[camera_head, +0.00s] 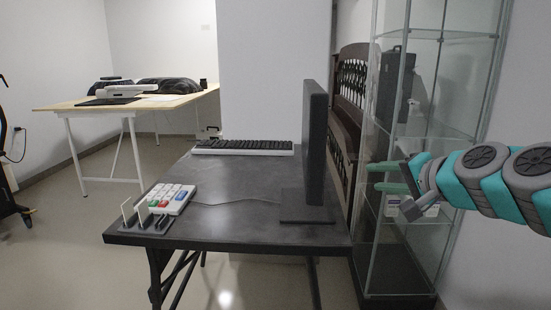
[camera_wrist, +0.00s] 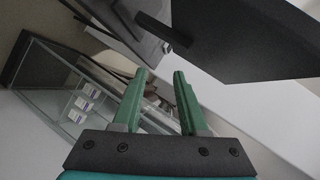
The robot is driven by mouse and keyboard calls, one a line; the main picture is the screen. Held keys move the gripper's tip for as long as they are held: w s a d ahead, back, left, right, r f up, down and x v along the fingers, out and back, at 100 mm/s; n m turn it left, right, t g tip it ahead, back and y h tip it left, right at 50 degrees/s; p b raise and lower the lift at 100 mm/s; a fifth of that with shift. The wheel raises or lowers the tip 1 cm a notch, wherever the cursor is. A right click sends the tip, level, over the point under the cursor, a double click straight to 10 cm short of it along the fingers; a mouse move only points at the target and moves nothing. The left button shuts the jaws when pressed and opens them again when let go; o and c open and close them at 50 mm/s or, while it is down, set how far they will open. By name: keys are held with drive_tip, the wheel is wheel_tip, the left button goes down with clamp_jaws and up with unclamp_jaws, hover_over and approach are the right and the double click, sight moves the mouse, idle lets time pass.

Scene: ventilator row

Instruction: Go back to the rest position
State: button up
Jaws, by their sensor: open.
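My gripper (camera_head: 385,177) is at the right in the head view, at the end of my teal and grey arm, in front of the glass cabinet and right of the monitor. In the wrist view my gripper (camera_wrist: 160,90) shows two green fingers spread apart with nothing between them. The dark monitor (camera_head: 316,145) stands on the black table (camera_head: 235,205). In the wrist view the monitor (camera_wrist: 235,40) fills the upper right, beyond the fingers.
A glass cabinet (camera_head: 395,255) stands close behind my gripper, with small boxes on a shelf. A keyboard (camera_head: 243,147) and a button panel (camera_head: 171,198) lie on the black table. A light wooden table (camera_head: 70,104) stands at the back left, with open floor before it.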

drive_tip(key=s+a+f+n+g, duration=0.3)
drive_tip(key=s+a+f+g, duration=0.1)
drive_tip(key=s+a+f, duration=0.3)
drive_tip(key=s+a+f+n+g, duration=0.35)
drive_tip(key=s+a+f, duration=0.2)
drive_tip(key=f, duration=0.35)
drive_tip(key=s+d+f+n+g+h, duration=0.1)
drive_tip(key=s+d+f+g, duration=0.1)
drive_tip(key=s, duration=0.5)
drive_tip(key=s+d+f+n+g+h, duration=0.1)
drive_tip(key=s+d+f+g+h, duration=0.1)
drive_tip(key=s+f, duration=0.3)
drive_tip(key=s+d+f+n+g+h, duration=0.1)
drive_tip(key=s+d+f+g+h, duration=0.1)
drive_tip(key=s, duration=0.7)
wheel_tip(320, 180, down, 2)
drive_tip(key=shift+s+f+g, duration=0.1)
drive_tip(key=shift+s+g, duration=0.05)
drive_tip(key=shift+g, duration=0.3)
drive_tip(key=shift+o, duration=0.4)
